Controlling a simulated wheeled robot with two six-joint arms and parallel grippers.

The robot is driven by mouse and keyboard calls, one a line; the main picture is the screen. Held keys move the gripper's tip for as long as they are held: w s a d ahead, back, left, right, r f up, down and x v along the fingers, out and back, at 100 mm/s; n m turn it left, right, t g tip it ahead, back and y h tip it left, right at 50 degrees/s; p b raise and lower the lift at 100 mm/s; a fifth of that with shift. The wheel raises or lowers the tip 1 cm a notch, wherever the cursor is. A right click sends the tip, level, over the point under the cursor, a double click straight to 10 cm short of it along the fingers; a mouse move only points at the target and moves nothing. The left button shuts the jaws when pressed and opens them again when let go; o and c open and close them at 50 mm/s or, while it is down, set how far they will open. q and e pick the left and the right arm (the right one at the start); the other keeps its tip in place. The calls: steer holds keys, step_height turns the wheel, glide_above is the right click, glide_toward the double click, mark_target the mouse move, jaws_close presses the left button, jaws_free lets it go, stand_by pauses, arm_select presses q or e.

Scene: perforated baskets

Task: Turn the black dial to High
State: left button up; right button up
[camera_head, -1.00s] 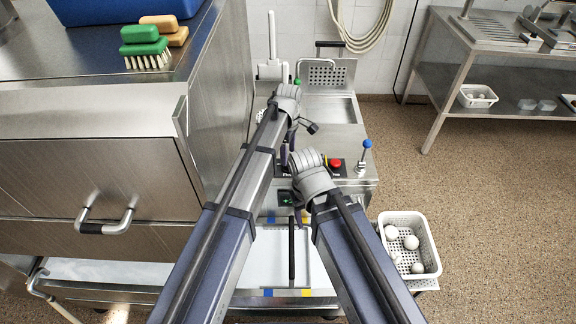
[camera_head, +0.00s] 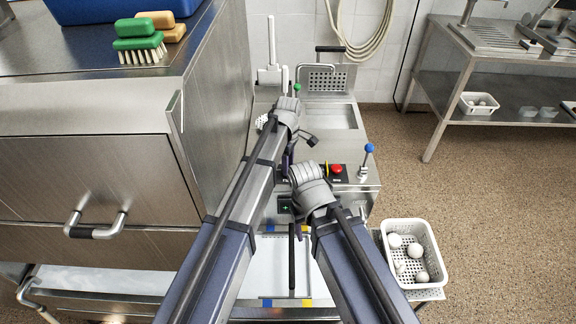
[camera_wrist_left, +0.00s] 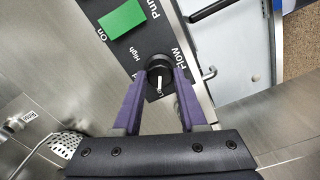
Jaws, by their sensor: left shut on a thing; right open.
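The black dial (camera_wrist_left: 159,66) is on the dark panel in the left wrist view, next to the words "Flow" and "High". Its white pointer line points down in that picture, towards a partly hidden label. The purple fingers of my left gripper (camera_wrist_left: 161,78) are shut on the dial, one on each side. In the head view my left wrist hides the dial, and the fingers of my left gripper (camera_head: 289,155) barely show. My right gripper (camera_head: 306,180) is at the front of the machine, empty and open, its fingers mostly hidden by its own wrist.
A green block (camera_wrist_left: 122,19) is on the panel near "On". A red button (camera_head: 337,169) and a blue-topped lever (camera_head: 369,149) stand to the right. A white basket (camera_head: 434,258) with several pale balls is at the lower right. A steel cabinet (camera_head: 95,180) bounds the left.

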arm_select(q)
jaws_close()
steer(key=shift+s, duration=0.1)
steer(key=m, duration=1.7)
steer(key=shift+m, duration=0.4)
steer(key=m, duration=0.6)
steer(key=shift+s, duration=0.1)
stand_by(0.4)
steer(key=o, duration=0.7)
jaws_free()
